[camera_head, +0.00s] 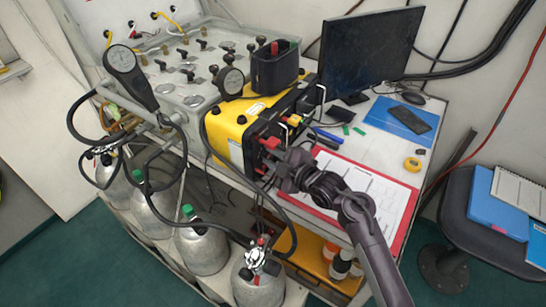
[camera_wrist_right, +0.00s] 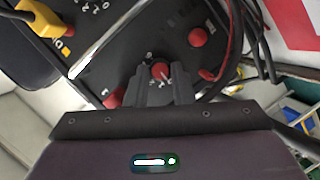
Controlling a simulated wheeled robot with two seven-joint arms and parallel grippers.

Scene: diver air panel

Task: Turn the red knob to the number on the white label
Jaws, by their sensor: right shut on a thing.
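The yellow-and-black air panel box (camera_head: 228,127) stands on the desk, its dark face toward my right arm. My right gripper (camera_head: 276,170) reaches that face from the right. In the right wrist view, its two dark fingers (camera_wrist_right: 162,82) are shut on a small red knob (camera_wrist_right: 160,70), one finger on each side. Small white marks ring this knob, too small to read surely. Another red knob (camera_wrist_right: 198,37) sits above right, and a third (camera_wrist_right: 115,97) is at lower left, partly hidden. I cannot make out the white label's number. My left gripper is not in view.
Dark cables (camera_wrist_right: 262,40) run close to the right of the held knob. A red-edged clipboard (camera_head: 372,190) lies under my right arm. A monitor (camera_head: 368,48) stands behind, and gas cylinders (camera_head: 202,246) stand below at left.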

